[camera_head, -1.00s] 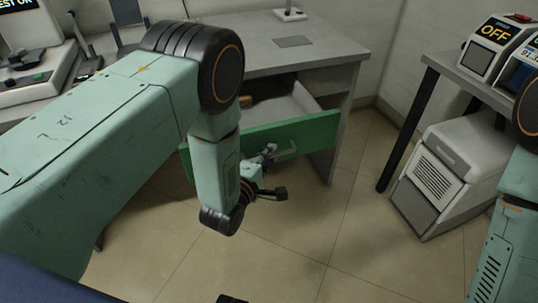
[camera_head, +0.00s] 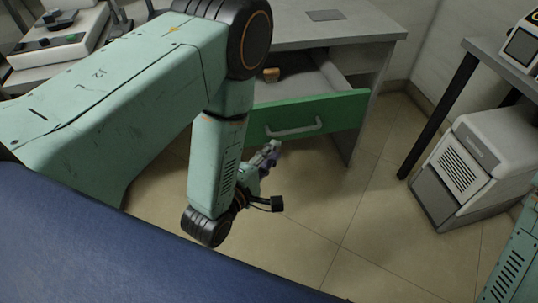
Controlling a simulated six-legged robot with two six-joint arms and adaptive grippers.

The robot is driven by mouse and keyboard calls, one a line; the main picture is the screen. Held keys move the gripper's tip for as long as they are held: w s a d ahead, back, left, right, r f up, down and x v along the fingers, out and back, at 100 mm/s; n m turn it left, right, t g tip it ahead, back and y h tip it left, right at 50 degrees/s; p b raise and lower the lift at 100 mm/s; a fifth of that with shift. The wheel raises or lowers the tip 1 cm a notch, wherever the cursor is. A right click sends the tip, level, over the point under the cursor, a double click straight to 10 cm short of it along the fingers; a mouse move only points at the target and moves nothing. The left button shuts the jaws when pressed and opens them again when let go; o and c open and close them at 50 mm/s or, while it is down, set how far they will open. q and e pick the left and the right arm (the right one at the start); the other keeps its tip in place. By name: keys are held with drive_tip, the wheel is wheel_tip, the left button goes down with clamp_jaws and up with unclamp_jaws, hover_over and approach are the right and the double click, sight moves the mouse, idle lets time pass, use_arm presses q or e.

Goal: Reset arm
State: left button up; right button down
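My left arm (camera_head: 120,85) comes in from the left and bends down at the elbow. My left gripper (camera_head: 274,152) is small in the picture, just in front of and below the green drawer front (camera_head: 345,112). It appears apart from the white drawer handle (camera_head: 295,131). Its fingers are too small and partly hidden to tell whether they are open. Of my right arm only a link (camera_head: 508,262) shows at the right edge; the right gripper is out of view.
The grey desk (camera_head: 325,32) has its drawer pulled out, with a small brown object (camera_head: 271,74) inside. A white cabinet unit (camera_head: 470,165) stands under a side table (camera_head: 483,55) at right. Tiled floor (camera_head: 350,215) between them is clear. My blue body fills the lower left.

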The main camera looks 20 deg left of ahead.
use_arm(q)
drive_tip(key=shift+s+a, duration=0.1)
drive_tip(key=shift+s, duration=0.4)
drive_tip(key=shift+r, duration=0.1)
